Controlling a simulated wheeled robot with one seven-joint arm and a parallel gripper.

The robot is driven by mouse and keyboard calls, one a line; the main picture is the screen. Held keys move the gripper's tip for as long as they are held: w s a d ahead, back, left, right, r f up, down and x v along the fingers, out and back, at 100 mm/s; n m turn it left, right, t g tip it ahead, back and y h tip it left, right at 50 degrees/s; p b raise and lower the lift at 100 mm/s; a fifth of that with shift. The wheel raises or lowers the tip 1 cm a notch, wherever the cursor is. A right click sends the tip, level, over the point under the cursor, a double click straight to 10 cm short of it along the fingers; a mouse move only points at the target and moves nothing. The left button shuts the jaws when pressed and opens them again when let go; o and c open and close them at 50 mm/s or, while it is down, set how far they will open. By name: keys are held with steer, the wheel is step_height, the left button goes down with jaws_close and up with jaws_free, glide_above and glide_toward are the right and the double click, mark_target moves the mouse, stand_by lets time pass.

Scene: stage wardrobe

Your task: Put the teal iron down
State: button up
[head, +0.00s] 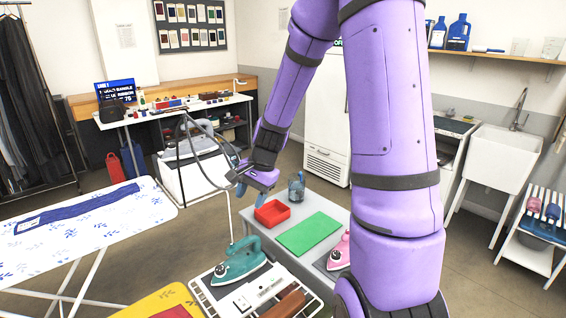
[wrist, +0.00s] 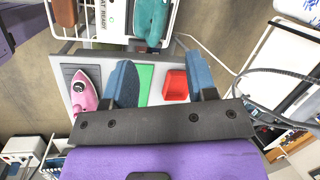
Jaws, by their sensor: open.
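The teal iron (head: 239,262) sits upright on a white wire rack (head: 203,293) at the lower middle of the head view. It also shows at the top of the wrist view (wrist: 151,20), partly cut off by the frame edge. My gripper (head: 240,188) is raised above and behind the grey table, apart from the iron. In the wrist view its two blue fingers stand wide apart with nothing between them (wrist: 160,80).
The grey table (head: 327,210) holds a red tray (head: 272,213), a green mat (head: 309,234) and a pink iron (head: 340,252). A patterned ironing board (head: 130,200) stands left. A yellow surface (head: 165,299) is beside the rack. My arm hides part of the right side.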

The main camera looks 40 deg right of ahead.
steer(key=s+a+r+n+h, duration=0.1)
steer(key=s+a+r+n, duration=0.15)
steer(key=r, duration=0.25)
steer(key=s+a+r+n+t, duration=0.1)
steer(key=s+a+r+n, duration=0.1)
steer(key=s+r, duration=0.15)
steer(key=s+a+r+n+h, duration=0.1)
steer(key=s+a+r+n, duration=0.15)
steer(key=r, duration=0.35)
steer(key=s+r+n+t+h, duration=0.1)
steer(key=s+r+n, duration=0.5)
steer(key=s, duration=0.8)
steer(key=shift+a+r+t, duration=0.45)
steer(key=shift+r+t, duration=0.15)
steer(key=shift+o, duration=0.4)
